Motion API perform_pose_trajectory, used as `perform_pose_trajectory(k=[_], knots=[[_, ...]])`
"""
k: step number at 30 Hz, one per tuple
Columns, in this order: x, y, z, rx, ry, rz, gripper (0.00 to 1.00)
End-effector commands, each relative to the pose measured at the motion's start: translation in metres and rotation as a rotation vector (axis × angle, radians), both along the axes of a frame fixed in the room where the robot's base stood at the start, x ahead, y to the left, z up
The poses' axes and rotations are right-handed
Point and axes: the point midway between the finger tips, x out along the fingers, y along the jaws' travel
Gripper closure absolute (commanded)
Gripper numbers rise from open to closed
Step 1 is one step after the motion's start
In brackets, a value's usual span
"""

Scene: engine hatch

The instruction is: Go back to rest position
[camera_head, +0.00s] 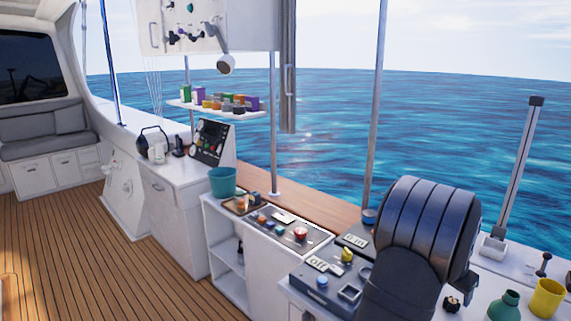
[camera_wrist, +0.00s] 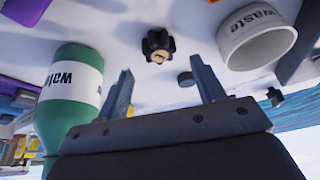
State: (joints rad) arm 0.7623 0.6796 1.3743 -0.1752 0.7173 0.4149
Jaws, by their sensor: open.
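My gripper (camera_wrist: 161,70) shows in the wrist view with its two fingers apart and nothing between them. A green bottle (camera_wrist: 68,128) with a white label reading "Wate" is left of the fingers. A pale cup (camera_wrist: 256,38) labelled "Waste" is up and right of them. A black lobed knob (camera_wrist: 158,45) appears beyond the gap between the fingers, apart from them.
In the head view a green bottle (camera_head: 505,306), a yellow cup (camera_head: 547,299) and a black knob (camera_head: 451,303) sit at lower right. A control panel (camera_head: 282,228) and a teal bucket (camera_head: 222,182) are further left. A shelf (camera_head: 215,108) holds several coloured boxes. The wooden floor (camera_head: 85,245) is clear.

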Motion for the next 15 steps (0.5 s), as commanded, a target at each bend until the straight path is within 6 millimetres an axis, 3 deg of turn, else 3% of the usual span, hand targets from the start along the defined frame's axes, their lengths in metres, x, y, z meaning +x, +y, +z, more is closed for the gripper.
perform_pose_trajectory(k=[11, 15], knots=[[-0.013, 0.026, 0.071, -0.002, -0.002, 0.001, 0.37], [-0.01, 0.017, 0.044, 0.004, 0.005, 0.0, 0.37]])
